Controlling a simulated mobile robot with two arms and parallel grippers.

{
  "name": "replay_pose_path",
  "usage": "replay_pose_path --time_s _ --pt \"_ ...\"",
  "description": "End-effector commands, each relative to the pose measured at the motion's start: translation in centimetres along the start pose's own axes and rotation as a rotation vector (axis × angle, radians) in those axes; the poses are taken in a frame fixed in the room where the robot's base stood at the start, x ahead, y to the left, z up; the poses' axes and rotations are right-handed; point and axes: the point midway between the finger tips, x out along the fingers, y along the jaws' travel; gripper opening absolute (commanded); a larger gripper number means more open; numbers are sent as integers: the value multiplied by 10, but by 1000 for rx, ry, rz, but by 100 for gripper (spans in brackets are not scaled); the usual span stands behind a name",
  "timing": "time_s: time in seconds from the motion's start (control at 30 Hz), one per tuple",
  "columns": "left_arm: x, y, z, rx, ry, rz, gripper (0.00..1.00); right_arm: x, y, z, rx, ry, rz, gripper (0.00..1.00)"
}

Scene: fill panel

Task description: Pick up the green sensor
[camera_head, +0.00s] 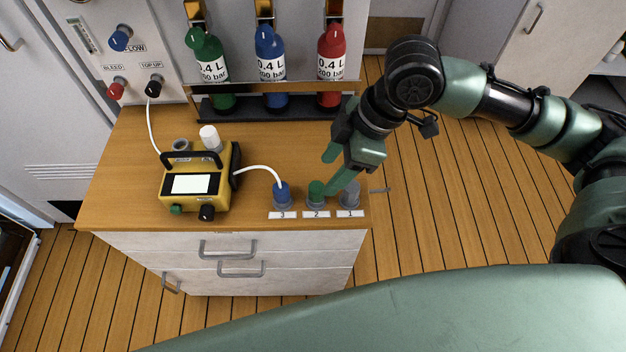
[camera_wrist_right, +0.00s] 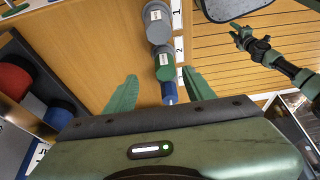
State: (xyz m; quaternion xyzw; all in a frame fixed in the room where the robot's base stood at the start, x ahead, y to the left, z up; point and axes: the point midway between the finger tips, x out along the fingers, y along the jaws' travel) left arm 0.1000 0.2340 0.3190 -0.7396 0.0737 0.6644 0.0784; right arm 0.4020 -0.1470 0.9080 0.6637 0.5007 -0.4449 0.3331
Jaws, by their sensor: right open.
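The green sensor (camera_head: 316,190) stands upright in a grey holder at the counter's front edge, behind label 2 (camera_head: 316,214). My right gripper (camera_head: 333,170) is open and empty, close to the green sensor on its right and far side. In the right wrist view, the green sensor (camera_wrist_right: 164,66) shows between and slightly ahead of the two fingertips (camera_wrist_right: 161,77); I see no contact. A grey piece (camera_head: 350,192) stands at label 1, and a blue sensor (camera_head: 282,194) with a white hose stands at label 3. Another gripper (camera_wrist_right: 243,36), apparently my left, is small in the right wrist view.
A yellow device (camera_head: 197,185) with a screen and black handle stands left on the wooden counter (camera_head: 120,190), its white hose running to the blue sensor. Green, blue and red bottles (camera_head: 272,55) hang behind. Drawer handles stick out below the counter's front.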

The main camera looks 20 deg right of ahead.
Motion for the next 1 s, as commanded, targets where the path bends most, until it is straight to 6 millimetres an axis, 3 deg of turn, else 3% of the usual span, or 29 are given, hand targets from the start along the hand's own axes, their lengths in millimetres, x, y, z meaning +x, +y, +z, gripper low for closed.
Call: replay_pose_path --time_s 0.1,0.27,0.43,0.7,0.77,0.9,1.0 --pt "0 3 17 0 -24 3 36 14 -2 -2 -2 0 -3 54" --pt "0 4 27 1 -38 5 36 38 -5 -8 -1 0 -5 54" --pt "2 3 22 1 -32 4 36 58 -5 -8 -1 0 -2 54" --pt "2 1 5 0 -6 1 36 61 -5 -8 -2 0 1 54" --pt "2 1 6 0 -7 1 36 61 -5 -8 -2 0 1 40" --pt "2 1 7 0 -8 1 36 61 -5 -8 -2 0 1 1" --pt "2 1 8 0 -11 1 36 60 -5 -8 -2 0 1 0"
